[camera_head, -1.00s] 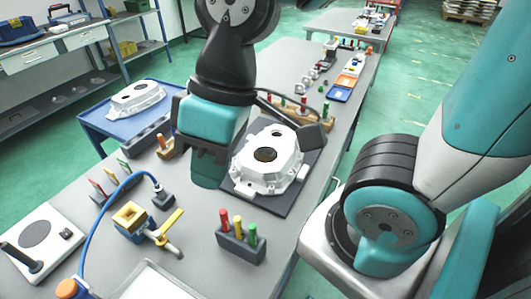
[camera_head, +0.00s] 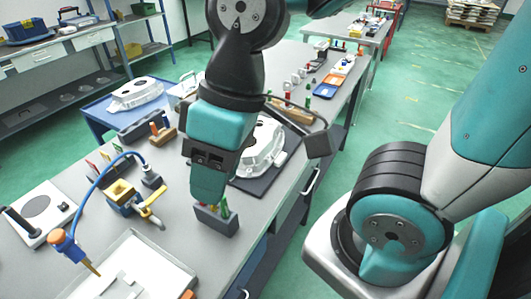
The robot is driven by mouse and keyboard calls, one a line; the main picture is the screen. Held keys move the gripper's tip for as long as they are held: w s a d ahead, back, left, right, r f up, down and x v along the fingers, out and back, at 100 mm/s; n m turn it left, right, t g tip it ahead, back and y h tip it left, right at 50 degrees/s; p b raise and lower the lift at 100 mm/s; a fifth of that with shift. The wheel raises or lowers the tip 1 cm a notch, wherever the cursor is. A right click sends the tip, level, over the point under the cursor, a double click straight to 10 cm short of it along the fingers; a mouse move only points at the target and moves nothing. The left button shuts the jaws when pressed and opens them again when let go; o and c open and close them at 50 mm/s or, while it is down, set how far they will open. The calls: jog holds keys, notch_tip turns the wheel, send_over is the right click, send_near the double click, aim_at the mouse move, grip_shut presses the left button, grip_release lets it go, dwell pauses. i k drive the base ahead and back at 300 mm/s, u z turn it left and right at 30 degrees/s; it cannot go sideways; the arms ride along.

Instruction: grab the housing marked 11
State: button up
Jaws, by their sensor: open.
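A pale aluminium housing (camera_head: 267,148) lies on a dark mat (camera_head: 258,182) on the workbench, its left side hidden behind my arm. A second pale housing (camera_head: 135,93) lies on a blue-topped cart (camera_head: 97,113) at the left. I cannot read a number on either one. My gripper (camera_head: 208,190) is open and points down, in front of and to the left of the housing on the mat in the picture. I see nothing between its jaws. Whether it touches anything below is hidden.
A grey holder with coloured pegs (camera_head: 217,221) stands just below my gripper in the picture. A yellow clamp (camera_head: 122,193), a blue hose (camera_head: 98,187) and a white tray (camera_head: 135,268) are at the front left. Small parts and an orange tray (camera_head: 341,80) lie farther back.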

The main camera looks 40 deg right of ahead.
aim_at(267, 144)
jog(key=u, duration=0.15)
jog(key=k, duration=0.1)
jog(key=z, duration=1.15)
jog(key=i, duration=0.55)
jog(key=u, duration=0.9)
